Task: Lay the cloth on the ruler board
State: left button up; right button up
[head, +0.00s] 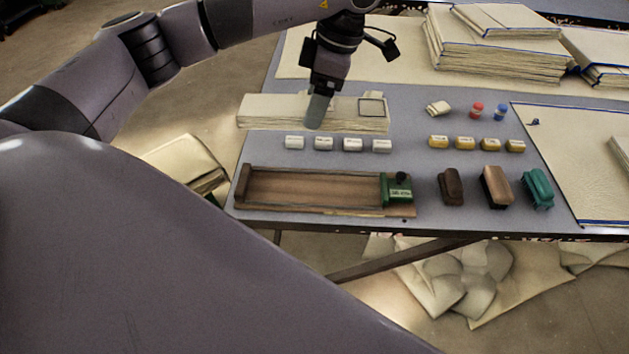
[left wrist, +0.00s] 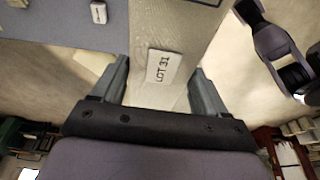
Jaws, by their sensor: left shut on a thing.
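The cloth (head: 262,112) is a cream folded strip lying along the left part of the grey table, behind a row of white blocks. My left gripper (head: 318,115) points down at its middle, and its fingertips overlap it. In the left wrist view the cloth (left wrist: 170,30) passes between the two fingers, with a white label reading LOT 31; the gripper is shut on it. Whether the cloth touches the table under the gripper I cannot tell. The ruler board (head: 310,188), a long brown wooden board with a green block at its right end, lies bare near the front edge. My right gripper is not in view.
White blocks (head: 323,144) stand in a row between cloth and board. Yellow blocks (head: 465,143), brown blocks (head: 496,186) and a teal block (head: 538,189) stand to the right. Folded cream cloths (head: 490,50) are stacked at the back. The table (head: 425,215) ends just in front of the board.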

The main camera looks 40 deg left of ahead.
pick_arm(q)
notch_tip(320, 180, down, 14)
jog(key=b, duration=0.2)
jog(key=shift+f+b, duration=0.1)
jog(key=shift+b, duration=0.3)
jog(key=shift+f, duration=2.6)
jog(key=shift+f, duration=0.15)
jog(key=o, duration=1.2)
